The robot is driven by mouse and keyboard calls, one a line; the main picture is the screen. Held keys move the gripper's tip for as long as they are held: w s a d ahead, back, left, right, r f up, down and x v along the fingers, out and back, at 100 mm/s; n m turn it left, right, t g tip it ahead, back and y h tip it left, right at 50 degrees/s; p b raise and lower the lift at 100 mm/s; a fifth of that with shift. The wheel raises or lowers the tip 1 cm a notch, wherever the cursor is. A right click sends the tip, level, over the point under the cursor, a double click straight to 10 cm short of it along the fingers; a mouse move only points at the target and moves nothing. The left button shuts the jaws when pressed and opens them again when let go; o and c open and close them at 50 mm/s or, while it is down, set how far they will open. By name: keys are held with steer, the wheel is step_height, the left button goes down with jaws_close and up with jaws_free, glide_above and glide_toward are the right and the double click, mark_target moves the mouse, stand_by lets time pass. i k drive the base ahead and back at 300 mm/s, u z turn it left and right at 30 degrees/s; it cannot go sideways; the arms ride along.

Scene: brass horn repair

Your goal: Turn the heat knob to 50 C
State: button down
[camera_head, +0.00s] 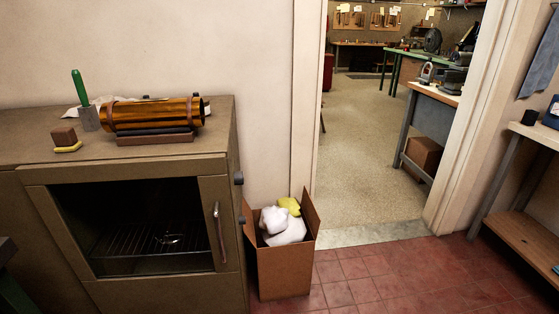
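A brown metal oven (90,177) stands at the left, with a glass door (130,225), a vertical metal door handle (218,232) and a wire rack (140,240) inside. The door looks shut. A dark round knob (239,178) sticks out of the oven's right side near the top. A second small dark knob (241,220) shows lower on the same side. Both are seen edge-on, so no marks, scale or set temperature can be read, and I cannot tell which is the heat knob. My gripper is not in view.
On the oven top are an amber cylinder (150,115), a green-handled tool (78,90) and a brown block (64,137). A cardboard box (284,272) with crumpled stuff stands close to the oven's right side. Red tile floor (400,275) lies open before a doorway; a bench (535,135) is at right.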

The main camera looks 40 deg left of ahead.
mark_target(239, 176)
steer(key=i, duration=0.95)
steer(key=u, duration=2.65)
